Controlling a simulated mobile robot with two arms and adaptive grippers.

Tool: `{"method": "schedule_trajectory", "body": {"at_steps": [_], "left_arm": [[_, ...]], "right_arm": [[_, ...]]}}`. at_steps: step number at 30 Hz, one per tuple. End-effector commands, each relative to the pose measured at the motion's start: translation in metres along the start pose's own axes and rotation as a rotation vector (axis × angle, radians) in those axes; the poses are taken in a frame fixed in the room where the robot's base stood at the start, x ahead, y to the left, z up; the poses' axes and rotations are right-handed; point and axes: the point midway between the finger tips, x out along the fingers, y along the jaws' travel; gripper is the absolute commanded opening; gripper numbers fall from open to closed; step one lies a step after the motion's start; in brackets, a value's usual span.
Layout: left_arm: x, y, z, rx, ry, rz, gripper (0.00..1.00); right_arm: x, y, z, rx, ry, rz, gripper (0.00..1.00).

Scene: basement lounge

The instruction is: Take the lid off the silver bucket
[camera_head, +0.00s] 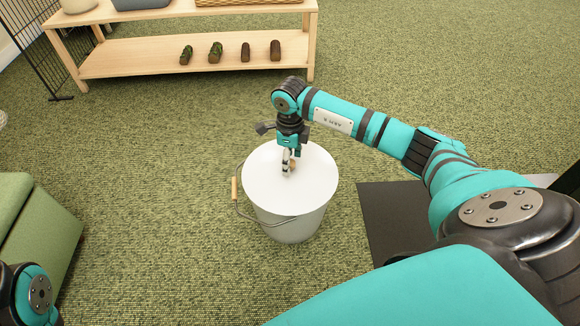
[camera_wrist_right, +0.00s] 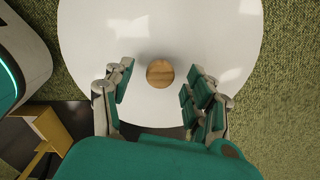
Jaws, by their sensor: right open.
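The silver bucket (camera_head: 290,228) stands upright on the green carpet in the head view, with a wire handle hanging at its front and a wooden grip on its left side. A round, pale lid (camera_head: 315,185) covers its top. The lid (camera_wrist_right: 220,50) also shows in the right wrist view, with a round wooden knob (camera_wrist_right: 160,73) at its middle. My right gripper (camera_head: 289,166) points down over the lid at the knob. In the right wrist view its open fingers (camera_wrist_right: 155,90) are on either side of the knob, apart from it. My left gripper is out of view.
A low wooden shelf (camera_head: 160,60) with several small dark logs stands at the back. A green padded seat (camera_head: 35,230) is at the left and a dark mat (camera_head: 395,215) lies right of the bucket. The carpet around the bucket is mostly clear.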

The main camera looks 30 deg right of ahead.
Motion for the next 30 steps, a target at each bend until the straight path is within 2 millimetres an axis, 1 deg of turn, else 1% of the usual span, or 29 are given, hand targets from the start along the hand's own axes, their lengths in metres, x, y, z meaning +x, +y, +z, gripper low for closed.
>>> {"method": "schedule_trajectory", "body": {"at_steps": [1,3,11,14,24,25,30], "left_arm": [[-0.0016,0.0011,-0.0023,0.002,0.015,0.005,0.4],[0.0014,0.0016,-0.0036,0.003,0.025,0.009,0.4],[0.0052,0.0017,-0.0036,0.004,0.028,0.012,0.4],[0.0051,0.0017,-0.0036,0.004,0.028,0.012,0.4],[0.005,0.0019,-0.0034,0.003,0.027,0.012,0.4],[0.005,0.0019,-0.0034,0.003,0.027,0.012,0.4],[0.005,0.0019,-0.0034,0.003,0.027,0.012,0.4]], "right_arm": [[0.0113,0.0,0.0001,0.0,0.0,0.0,0.56],[0.0158,-0.0005,0.0001,0.001,0.0,-0.001,0.56],[0.0162,-0.0007,0.0,0.001,0.0,-0.001,0.56],[0.0162,-0.0006,0.0,0.001,0.0,-0.001,0.46],[0.016,-0.0006,0.0,0.001,0.0,-0.001,0.01],[0.016,-0.0007,0.0,0.001,0.0,-0.001,0.0],[0.0156,-0.0009,0.0002,0.001,-0.001,-0.002,0.0]]}}
